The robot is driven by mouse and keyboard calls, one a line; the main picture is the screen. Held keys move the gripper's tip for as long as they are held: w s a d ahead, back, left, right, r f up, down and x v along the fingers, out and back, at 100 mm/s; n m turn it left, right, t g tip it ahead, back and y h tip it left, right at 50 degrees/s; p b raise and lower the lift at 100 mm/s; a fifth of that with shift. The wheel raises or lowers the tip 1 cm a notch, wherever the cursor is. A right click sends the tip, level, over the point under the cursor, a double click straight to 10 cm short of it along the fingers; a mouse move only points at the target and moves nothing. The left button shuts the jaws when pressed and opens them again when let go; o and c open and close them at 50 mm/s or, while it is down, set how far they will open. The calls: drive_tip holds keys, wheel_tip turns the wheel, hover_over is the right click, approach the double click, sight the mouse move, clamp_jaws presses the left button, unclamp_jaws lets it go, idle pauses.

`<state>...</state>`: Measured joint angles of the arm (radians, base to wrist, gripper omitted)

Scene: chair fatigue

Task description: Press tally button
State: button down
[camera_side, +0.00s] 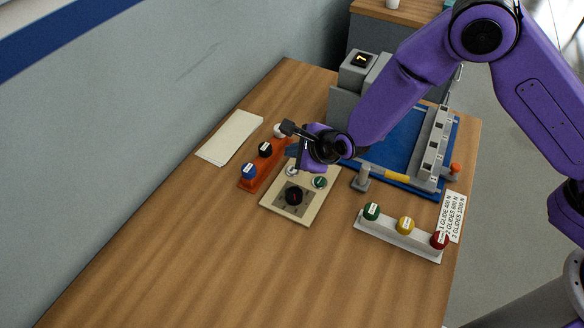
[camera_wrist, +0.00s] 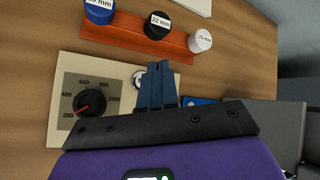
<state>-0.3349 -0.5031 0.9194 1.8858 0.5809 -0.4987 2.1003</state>
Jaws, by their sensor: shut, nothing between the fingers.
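My gripper (camera_side: 291,152) is over the far edge of a beige control panel (camera_side: 270,199); its blue fingers are together and empty. The panel carries a black dial (camera_side: 293,195), a pale round button (camera_side: 292,171) and a green button (camera_side: 320,182). In the wrist view, my fingertips (camera_wrist: 160,66) are right beside the pale button (camera_wrist: 138,80), which they partly cover; I cannot tell whether they touch it. The dial (camera_wrist: 89,102) is to their left. The green button is hidden there. No button is readably marked as the tally. A small display (camera_side: 361,59) tops a grey box.
An orange rack (camera_side: 247,184) with blue, black and white size-marked caps stands beside the panel. A blue-based fixture (camera_side: 385,150) stands to the right. A pale strip (camera_side: 398,238) holds green, yellow and red knobs. Paper (camera_side: 229,138) lies at the left. The front table is clear.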

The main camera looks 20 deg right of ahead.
sight(294, 172)
drive_tip(key=shift+f, duration=1.55)
drive_tip(key=shift+f, duration=0.15)
idle(0.8)
drive_tip(key=shift+f, duration=0.3)
drive_tip(key=shift+f, duration=0.35)
idle(0.7)
drive_tip(key=shift+r, duration=0.1)
idle(0.3)
drive_tip(key=shift+r, duration=0.7)
drive_tip(key=shift+r, duration=2.5)
